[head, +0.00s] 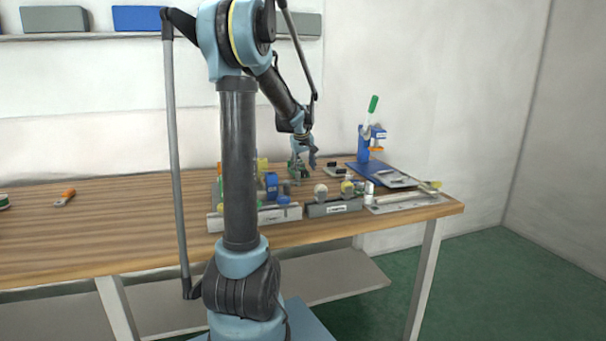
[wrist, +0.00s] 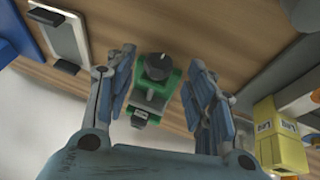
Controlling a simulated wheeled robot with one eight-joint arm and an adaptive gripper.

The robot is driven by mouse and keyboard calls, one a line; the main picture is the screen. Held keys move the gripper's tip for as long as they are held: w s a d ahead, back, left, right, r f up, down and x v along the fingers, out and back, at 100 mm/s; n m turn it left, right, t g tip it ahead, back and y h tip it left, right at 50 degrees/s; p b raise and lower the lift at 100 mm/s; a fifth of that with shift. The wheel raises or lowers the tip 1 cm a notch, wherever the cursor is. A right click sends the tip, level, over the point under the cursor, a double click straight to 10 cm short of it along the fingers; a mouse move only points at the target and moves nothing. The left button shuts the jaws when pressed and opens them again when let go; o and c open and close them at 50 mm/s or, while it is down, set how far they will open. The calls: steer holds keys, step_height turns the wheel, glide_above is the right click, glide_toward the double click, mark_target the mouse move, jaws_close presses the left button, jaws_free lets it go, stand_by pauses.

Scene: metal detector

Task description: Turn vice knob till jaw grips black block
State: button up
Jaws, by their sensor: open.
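A small green vice (wrist: 170,84) with a round black knob (wrist: 158,67) stands on the wooden table in the wrist view. The knob lies between the open fingers of my gripper (wrist: 162,60), with a visible gap on both sides. Grey metal parts of the vice show below the knob, with a small dark piece (wrist: 140,114) near its lower end. I cannot tell whether this is the black block or whether a jaw touches it. In the head view my gripper (head: 302,169) points down over the green vice (head: 293,167), partly hiding it.
A yellow item (wrist: 279,140) stands to the right in the wrist view, and a white-and-grey tray (wrist: 58,42) lies at upper left. A blue press (head: 365,146) stands right. The table's left side is mostly clear.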

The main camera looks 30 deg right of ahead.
mark_target(305, 173)
steer(key=shift+x, duration=1.75)
steer(key=c, duration=1.1)
